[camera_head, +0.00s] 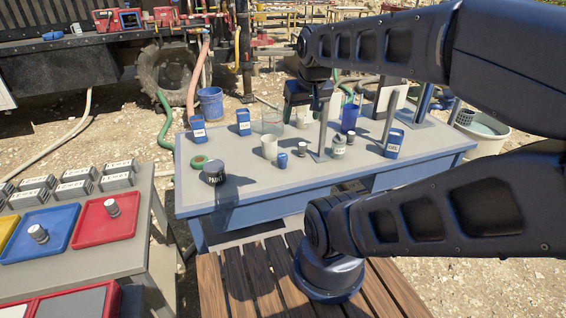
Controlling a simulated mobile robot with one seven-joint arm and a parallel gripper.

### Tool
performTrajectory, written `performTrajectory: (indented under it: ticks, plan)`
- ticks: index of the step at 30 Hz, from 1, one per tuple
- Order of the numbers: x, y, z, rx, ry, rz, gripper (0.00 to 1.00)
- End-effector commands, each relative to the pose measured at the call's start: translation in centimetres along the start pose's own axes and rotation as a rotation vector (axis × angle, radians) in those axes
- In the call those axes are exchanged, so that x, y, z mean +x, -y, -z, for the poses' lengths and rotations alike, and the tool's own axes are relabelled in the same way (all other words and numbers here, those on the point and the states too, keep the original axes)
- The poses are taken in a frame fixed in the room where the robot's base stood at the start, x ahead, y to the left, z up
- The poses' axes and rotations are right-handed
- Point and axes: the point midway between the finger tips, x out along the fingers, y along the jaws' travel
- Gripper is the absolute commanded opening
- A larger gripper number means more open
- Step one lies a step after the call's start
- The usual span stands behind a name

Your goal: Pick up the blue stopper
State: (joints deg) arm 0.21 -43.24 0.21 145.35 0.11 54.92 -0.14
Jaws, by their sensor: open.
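A small blue cylinder (282,160), which looks like the blue stopper, stands upright on the grey tabletop of the blue-framed table (240,190). It is just right of and in front of a white cup (269,147). My gripper (303,112) hangs from the arm's end over the back of the table, above and behind the blue cylinder and apart from it. Its jaws are small and dark here, open, with nothing seen between them.
Blue boxes (243,122), a blue cup (349,118), a grey jar (338,146), a thin upright post (323,130) and a dark paint pot (213,172) share the tabletop. A green ring (200,161) lies at left. A side table holds coloured trays (88,238).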

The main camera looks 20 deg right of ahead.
Motion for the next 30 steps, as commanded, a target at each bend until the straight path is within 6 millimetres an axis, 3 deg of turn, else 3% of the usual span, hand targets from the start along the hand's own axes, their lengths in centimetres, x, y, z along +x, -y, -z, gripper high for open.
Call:
performTrajectory:
  ticks: [7,11,20,30]
  plan:
    - [0.2,0.0,0.4,0.012,0.005,0.001,0.68]
    - [1.2,-0.2,1.9,0.057,0.023,0.002,0.68]
    - [5.5,-0.9,6.9,0.233,0.084,-0.005,0.68]
    - [11.9,-1.7,11.8,0.431,0.147,-0.038,0.68]
